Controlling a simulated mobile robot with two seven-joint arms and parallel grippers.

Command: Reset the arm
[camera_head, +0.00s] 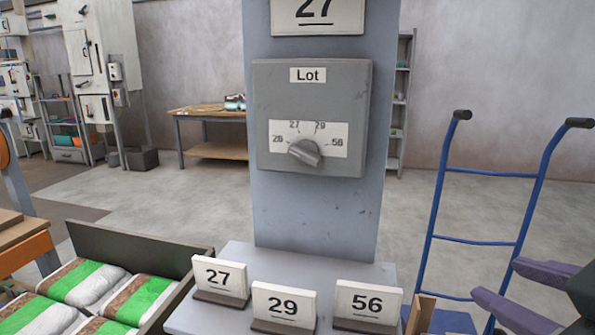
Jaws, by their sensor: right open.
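My right gripper (495,281) shows at the lower right, with two purple fingers apart and nothing visible between them. It is right of the pedestal and in front of the blue hand truck. A grey box labelled "Lot" (350,100) is on the grey post, with a dial knob (305,153) and marks 26, 27, 29 and 56. The knob lies slantwise; I cannot tell for sure which mark it points at. A sign above (340,15) reads 27. My left gripper is not in view.
Number cards 27 (220,277), 29 (284,305) and 56 (367,302) stand on the grey ledge (240,255). A crate (140,244) of green-striped bags is at lower left. The blue hand truck (485,240) stands at right. Open floor lies behind.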

